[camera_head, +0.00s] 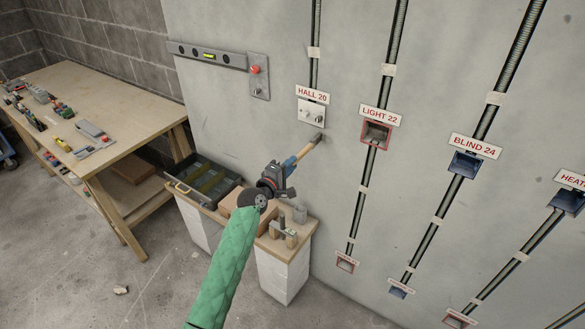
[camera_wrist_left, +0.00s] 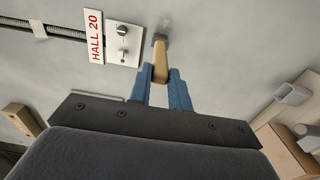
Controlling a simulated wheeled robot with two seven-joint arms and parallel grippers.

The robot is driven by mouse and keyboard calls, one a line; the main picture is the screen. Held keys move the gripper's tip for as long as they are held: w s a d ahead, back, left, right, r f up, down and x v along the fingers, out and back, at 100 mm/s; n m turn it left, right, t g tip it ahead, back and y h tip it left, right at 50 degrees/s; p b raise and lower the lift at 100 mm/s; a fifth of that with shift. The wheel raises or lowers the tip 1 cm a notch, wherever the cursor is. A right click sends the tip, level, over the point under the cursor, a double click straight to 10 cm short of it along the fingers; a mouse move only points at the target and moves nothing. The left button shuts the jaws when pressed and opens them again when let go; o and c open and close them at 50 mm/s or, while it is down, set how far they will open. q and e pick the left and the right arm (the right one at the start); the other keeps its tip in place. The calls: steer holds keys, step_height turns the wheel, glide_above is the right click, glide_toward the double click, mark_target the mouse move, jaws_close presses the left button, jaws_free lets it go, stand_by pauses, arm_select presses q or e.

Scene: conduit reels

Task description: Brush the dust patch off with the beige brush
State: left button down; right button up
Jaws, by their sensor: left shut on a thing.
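My left gripper (camera_head: 294,161) is in front of the wall, just below the HALL 20 plate. Its blue fingers, also in the left wrist view (camera_wrist_left: 160,82), are shut on the beige handle of the brush (camera_head: 307,149). In the left wrist view the brush (camera_wrist_left: 160,64) points at the wall with its dark bristle end foremost. A faint pale grey dust patch (camera_wrist_left: 166,22) shows on the wall just beyond the bristles. I cannot tell whether the bristles touch the wall. In the head view the patch is hard to make out. My right gripper is not in view.
The HALL 20 switch plate (camera_head: 312,112) is close by the brush. An open box (camera_head: 373,133) labelled LIGHT 22 is to the right. Below stands a small bench with a dark tray (camera_head: 192,193) and blocks. A wooden workbench (camera_head: 130,101) with tools is at left.

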arm_select(q)
steer(key=shift+w+a+b, duration=0.3)
steer(key=shift+w+a, duration=0.35)
steer(key=shift+a, duration=0.2)
steer(key=shift+d, duration=0.1)
steer(key=shift+s+d+p, duration=0.7)
steer(key=shift+s+d, duration=0.2)
steer(key=shift+d, duration=0.1)
steer(key=s+d+p, duration=0.3)
steer(key=s+d, duration=0.1)
steer(key=d, duration=0.2)
steer(key=shift+s+d, duration=0.4)
stand_by(0.5)
